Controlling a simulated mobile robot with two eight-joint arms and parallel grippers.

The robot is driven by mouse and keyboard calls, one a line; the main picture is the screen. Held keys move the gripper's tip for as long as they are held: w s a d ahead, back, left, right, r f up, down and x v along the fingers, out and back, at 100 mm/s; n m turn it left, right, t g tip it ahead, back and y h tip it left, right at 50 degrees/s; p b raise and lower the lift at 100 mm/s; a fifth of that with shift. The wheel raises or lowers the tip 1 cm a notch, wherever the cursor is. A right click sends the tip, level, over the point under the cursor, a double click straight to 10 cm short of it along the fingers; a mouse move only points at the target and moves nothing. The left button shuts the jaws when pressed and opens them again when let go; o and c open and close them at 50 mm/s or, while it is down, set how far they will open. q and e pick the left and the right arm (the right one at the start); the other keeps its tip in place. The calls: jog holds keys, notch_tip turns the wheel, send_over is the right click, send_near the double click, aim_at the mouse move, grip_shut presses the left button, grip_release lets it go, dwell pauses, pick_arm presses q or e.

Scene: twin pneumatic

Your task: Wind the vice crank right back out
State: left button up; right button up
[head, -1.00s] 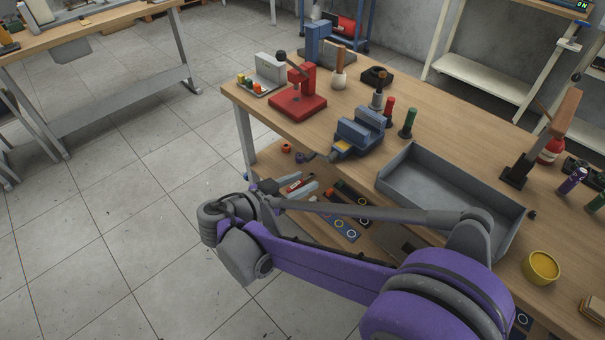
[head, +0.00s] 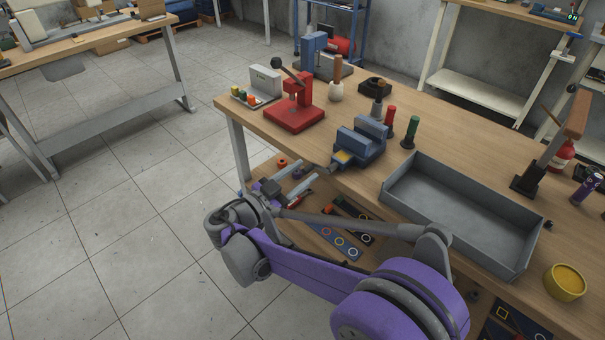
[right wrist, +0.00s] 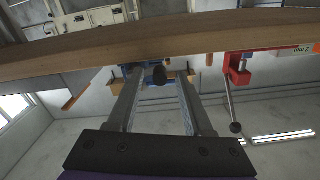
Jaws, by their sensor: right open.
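The blue vice (head: 360,143) stands on the front edge of the wooden bench, and its crank side faces the aisle. My right gripper (head: 293,180) is in front of the vice, just off the bench edge, with its fingers pointing toward the crank side. In the right wrist view my right gripper (right wrist: 159,82) is open, its two fingers wide apart. A dark crank knob (right wrist: 160,75) shows between the fingertips, not gripped; I cannot tell whether a finger touches it. The blue vice (right wrist: 128,70) is partly hidden behind the fingers. My left gripper is out of view.
A red press (head: 295,112) with a lever stands left of the vice. A grey tray (head: 455,225) lies to its right, with red and green handled tools (head: 410,132) behind it. A lower shelf under the bench holds tools. The floor at left is clear.

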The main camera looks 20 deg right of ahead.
jog(key=shift+w+d, duration=0.15)
jog(key=shift+d, duration=0.2)
grip_shut()
jog(key=shift+f, duration=0.1)
dwell(0.3)
